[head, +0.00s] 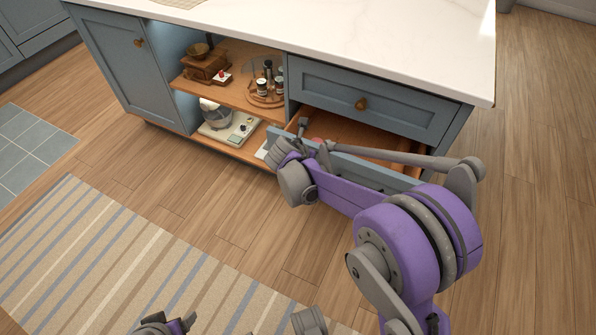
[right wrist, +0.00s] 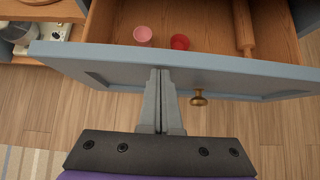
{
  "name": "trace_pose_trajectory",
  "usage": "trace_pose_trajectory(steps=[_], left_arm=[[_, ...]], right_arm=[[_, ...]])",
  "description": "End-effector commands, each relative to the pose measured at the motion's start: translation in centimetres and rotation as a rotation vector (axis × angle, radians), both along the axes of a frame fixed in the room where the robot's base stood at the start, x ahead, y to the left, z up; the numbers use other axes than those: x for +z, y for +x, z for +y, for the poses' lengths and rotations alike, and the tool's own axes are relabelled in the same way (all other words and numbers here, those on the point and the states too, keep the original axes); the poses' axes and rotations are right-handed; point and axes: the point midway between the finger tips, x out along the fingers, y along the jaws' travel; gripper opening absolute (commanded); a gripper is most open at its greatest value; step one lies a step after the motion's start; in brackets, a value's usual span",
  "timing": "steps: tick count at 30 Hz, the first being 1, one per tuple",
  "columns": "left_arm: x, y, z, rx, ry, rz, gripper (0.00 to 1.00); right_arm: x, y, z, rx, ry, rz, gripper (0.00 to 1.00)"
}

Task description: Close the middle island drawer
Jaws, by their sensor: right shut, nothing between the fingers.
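The middle island drawer is pulled out below the shut top drawer (head: 372,97). Its blue-grey front (head: 372,174) is partly hidden by my right arm in the head view. In the right wrist view, the drawer front (right wrist: 105,72) spans the picture, with a brass knob (right wrist: 199,98) right of my fingers. My right gripper (right wrist: 161,73) is shut and empty, its fingertips at the outer face of the front, left of the knob. Contact is hard to judge. In the head view, the right gripper (head: 303,126) is near the front's left part. Only cut-off parts of my left arm show at the bottom edge.
The drawer holds a pink cup (right wrist: 142,34), a red cup (right wrist: 180,42) and a rolling pin (right wrist: 243,28). A striped rug (head: 110,255) lies on the floor in front.

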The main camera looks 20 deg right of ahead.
Motion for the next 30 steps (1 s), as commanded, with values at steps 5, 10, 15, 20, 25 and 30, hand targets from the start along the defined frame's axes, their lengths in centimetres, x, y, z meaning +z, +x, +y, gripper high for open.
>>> trace_pose_trajectory(steps=[5,10,15,20,25,30], left_arm=[[-0.1,0.0,0.0,0.0,0.0,0.0,0.76],[-0.1,0.0,0.0,0.0,0.0,0.0,0.76],[-0.1,0.0,0.0,0.0,0.0,0.0,0.76],[0.0,0.0,0.0,0.0,0.0,0.0,0.76],[0.0,0.0,0.0,0.0,0.0,0.0,0.76],[0.0,0.0,0.0,0.0,0.0,0.0,0.76]], right_arm=[[0.0,3.3,-4.1,-0.005,-0.001,0.0,0.0],[0.0,6.1,-7.3,-0.004,-0.002,-0.001,0.0],[0.0,8.4,-9.9,-0.003,-0.001,-0.001,0.0],[0.0,9.8,-11.6,-0.002,0.0,-0.001,0.0],[0.0,10.7,-12.5,-0.001,0.0,0.001,0.0],[0.0,11.0,-12.9,0.001,-0.001,-0.002,0.0]])
